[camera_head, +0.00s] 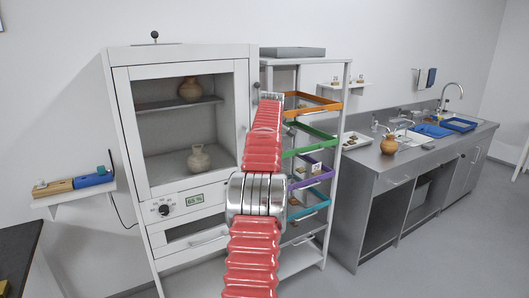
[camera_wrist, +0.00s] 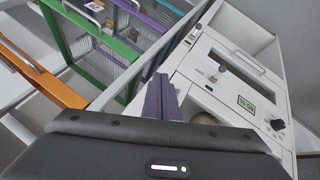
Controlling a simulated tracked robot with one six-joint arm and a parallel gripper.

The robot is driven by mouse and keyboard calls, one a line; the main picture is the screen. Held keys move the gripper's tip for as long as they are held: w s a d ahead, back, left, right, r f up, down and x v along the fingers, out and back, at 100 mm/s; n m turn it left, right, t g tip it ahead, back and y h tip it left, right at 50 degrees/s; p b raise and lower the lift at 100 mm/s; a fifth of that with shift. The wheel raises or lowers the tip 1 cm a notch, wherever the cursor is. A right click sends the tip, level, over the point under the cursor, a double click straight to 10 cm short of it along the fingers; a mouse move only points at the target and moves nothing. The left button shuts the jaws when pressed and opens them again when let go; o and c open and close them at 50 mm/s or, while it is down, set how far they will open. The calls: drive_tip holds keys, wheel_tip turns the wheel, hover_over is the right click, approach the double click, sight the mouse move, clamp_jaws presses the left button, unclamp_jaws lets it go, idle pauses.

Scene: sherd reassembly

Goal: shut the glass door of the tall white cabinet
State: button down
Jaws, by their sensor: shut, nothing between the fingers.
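The tall white cabinet (camera_head: 180,55) stands left of centre in the head view. Its white-framed glass door (camera_head: 122,110) covers the upper part, with a pot on each of two levels behind it. The door looks flush or nearly flush with the front; I cannot tell whether a small gap remains. My red arm crosses the cabinet's right edge, and my gripper (camera_head: 271,97) is at its far end, beside that edge. In the wrist view my gripper's purple fingers (camera_wrist: 160,95) are together and empty, with the cabinet's lower front (camera_wrist: 205,75) to their right. Contact with the door cannot be seen.
A rack with orange, green, purple and teal trays (camera_head: 315,140) stands close on the cabinet's right. A grey counter (camera_head: 400,160) with a sink is farther right. A wall shelf (camera_head: 75,190) is at left. Open floor (camera_head: 440,250) lies at front right.

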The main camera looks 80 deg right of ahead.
drive_tip(key=s+r, duration=0.3)
drive_tip(key=r, duration=0.2)
drive_tip(key=shift+s+a, duration=0.25)
drive_tip(key=shift+s, duration=0.1)
drive_tip(key=shift+f, duration=0.1)
idle(0.4)
